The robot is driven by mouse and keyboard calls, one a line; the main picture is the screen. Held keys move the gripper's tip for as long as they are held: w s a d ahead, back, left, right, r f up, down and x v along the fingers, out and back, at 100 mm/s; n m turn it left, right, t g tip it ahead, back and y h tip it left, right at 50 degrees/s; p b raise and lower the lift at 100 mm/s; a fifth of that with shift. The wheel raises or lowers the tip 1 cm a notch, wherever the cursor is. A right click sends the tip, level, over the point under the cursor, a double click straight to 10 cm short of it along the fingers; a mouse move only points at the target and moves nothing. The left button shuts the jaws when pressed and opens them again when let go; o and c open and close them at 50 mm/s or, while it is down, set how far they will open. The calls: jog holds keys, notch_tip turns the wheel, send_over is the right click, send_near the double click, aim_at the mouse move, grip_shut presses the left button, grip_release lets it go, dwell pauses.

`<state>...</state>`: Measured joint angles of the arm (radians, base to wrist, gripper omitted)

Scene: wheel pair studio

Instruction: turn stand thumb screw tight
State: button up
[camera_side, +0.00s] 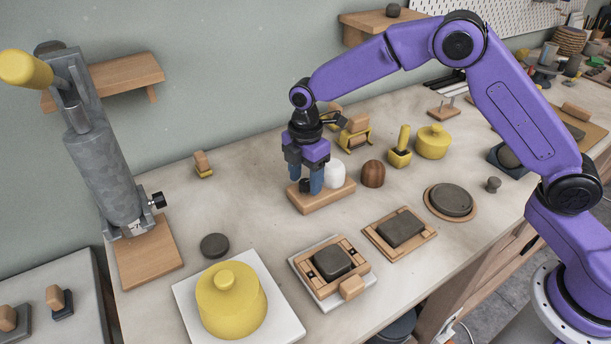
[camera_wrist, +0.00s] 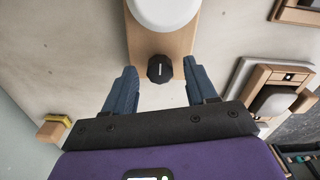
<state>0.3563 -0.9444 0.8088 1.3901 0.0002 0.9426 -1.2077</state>
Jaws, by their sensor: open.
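The stand is a light wooden block (camera_side: 328,200) on the bench with a white rounded piece (camera_side: 334,174) on it; both show in the wrist view, block (camera_wrist: 150,42) and white piece (camera_wrist: 165,12). A black lobed thumb screw (camera_wrist: 160,69) with a pale line mark sits near the block's near end. My gripper (camera_side: 306,188) is open over that end, pointing down. In the wrist view its two blue fingers stand on either side of the thumb screw, with a visible gap on each side. In the side view the fingers partly hide the screw. I cannot tell how tight it is.
A brown dome (camera_side: 373,174) stands just right of the stand. A wooden frame with a dark block (camera_side: 332,262) lies in front. A grey lever press (camera_side: 105,170) with a yellow handle stands at left. Bare bench lies left of the stand.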

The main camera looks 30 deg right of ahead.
grip_shut()
jog(key=c, duration=1.1)
grip_release()
jog(key=shift+o, duration=0.2)
jog(key=shift+m, duration=0.3)
jog(key=m, duration=0.4)
jog(key=shift+m, duration=0.3)
jog(key=m, duration=0.4)
jog(key=shift+m, duration=0.3)
jog(key=m, duration=1)
